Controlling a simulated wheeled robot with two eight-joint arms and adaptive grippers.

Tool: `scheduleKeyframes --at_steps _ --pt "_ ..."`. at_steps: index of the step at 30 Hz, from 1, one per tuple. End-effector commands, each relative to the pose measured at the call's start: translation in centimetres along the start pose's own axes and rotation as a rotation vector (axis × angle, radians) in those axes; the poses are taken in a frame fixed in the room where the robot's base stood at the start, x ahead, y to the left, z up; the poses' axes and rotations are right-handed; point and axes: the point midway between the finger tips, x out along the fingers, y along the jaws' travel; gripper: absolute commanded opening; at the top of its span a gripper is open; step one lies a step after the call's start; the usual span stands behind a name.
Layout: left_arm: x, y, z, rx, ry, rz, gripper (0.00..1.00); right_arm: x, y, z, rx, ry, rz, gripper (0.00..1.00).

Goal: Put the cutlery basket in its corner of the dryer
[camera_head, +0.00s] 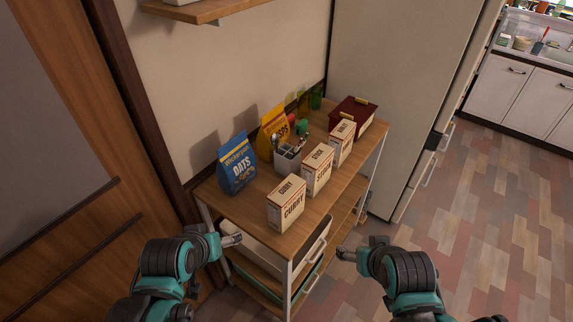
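The cutlery basket (287,161) is a small whitish-grey holder with cutlery sticking up out of it. It stands upright on the wooden top of a shelf cart, between the food bags and boxes, which partly hide it. The dish dryer cannot be made out in this view. My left gripper (232,240) hangs in front of the cart's near left side, well apart from the basket. My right gripper (346,254) is to the right of the cart's front, over the floor and apart from the basket. Both look empty; their finger gaps are too small to judge.
The cart top (250,209) also holds a blue oats bag (238,164), a yellow bag (272,130), a curry box (287,204), a stock box (318,170), another box (341,143) and a red bin (352,114). A fridge (400,90) stands right behind. The floor (480,230) is clear.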

Motion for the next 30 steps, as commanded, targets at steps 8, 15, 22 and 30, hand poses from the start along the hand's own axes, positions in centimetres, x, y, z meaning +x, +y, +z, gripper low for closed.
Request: scheduleKeyframes --at_steps 8,15,22,30 --pt "1.6 2.7 -3.7 -0.291 0.004 0.089 0.72 -0.1 0.0 -0.1 0.000 0.000 0.000 0.75" --pt "4.8 6.4 -8.9 -0.738 -0.030 0.224 0.72 -0.3 0.0 -0.2 0.000 0.000 0.000 0.75" --pt "10.9 10.9 -15.3 -1.385 -0.166 0.408 0.72 -0.6 0.0 -0.4 0.000 0.000 0.000 0.75" --pt "18.3 14.1 -19.6 -2.028 -0.418 0.555 0.72 -0.9 0.0 -0.6 0.000 0.000 0.000 0.75"
